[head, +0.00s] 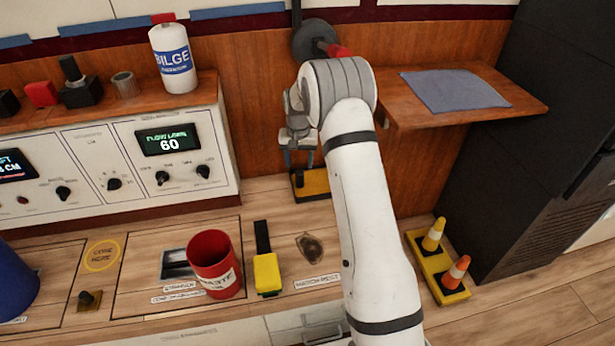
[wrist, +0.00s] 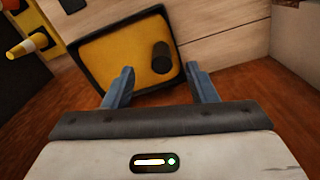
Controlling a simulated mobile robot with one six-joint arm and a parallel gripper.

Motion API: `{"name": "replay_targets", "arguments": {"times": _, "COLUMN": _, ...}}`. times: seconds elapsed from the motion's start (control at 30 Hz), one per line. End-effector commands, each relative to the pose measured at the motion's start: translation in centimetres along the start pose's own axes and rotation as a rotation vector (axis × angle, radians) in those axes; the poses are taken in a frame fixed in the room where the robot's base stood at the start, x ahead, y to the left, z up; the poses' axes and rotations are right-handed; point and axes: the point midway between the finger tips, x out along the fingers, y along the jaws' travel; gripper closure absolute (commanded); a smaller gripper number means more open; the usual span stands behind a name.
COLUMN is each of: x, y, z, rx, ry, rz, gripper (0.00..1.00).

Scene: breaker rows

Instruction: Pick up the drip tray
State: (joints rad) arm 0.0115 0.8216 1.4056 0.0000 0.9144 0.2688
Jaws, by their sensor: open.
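The drip tray, a yellow-floored tray with a black rim (head: 316,182), sits at the foot of the wooden wall in the head view, partly hidden by my arm. In the wrist view the tray (wrist: 108,55) lies ahead of the fingers, with a dark cylinder (wrist: 161,58) in or over it. My gripper (head: 300,158) is above the tray, pointing down. Its two blue-grey fingers (wrist: 161,70) are open and apart, with nothing held between them. Whether a finger touches the near rim I cannot tell.
A red waste cup (head: 214,268), a yellow-and-black tool (head: 266,268) and a dark-stained patch (head: 310,247) are left of my arm. A yellow base with two cones (head: 441,262) is right. A wooden shelf with a grey cloth (head: 455,90) juts out above right. A bilge bottle (head: 173,60) stands on the console.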

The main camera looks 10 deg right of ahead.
Motion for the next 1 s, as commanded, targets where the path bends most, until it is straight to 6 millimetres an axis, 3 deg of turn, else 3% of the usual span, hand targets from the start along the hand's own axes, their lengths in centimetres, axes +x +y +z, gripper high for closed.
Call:
{"name": "replay_targets", "arguments": {"times": 0.43, "x": 3.8, "y": -0.5, "z": -0.2, "rx": -0.009, "ry": 0.000, "rz": 0.000, "gripper": 0.48}}
{"name": "replay_targets", "arguments": {"times": 0.7, "x": 7.7, "y": -0.8, "z": -0.7, "rx": -0.013, "ry": -0.002, "rz": 0.001, "gripper": 0.48}}
{"name": "replay_targets", "arguments": {"times": 1.0, "x": 7.9, "y": -0.9, "z": -0.7, "rx": -0.015, "ry": 0.000, "rz": 0.000, "gripper": 0.51}}
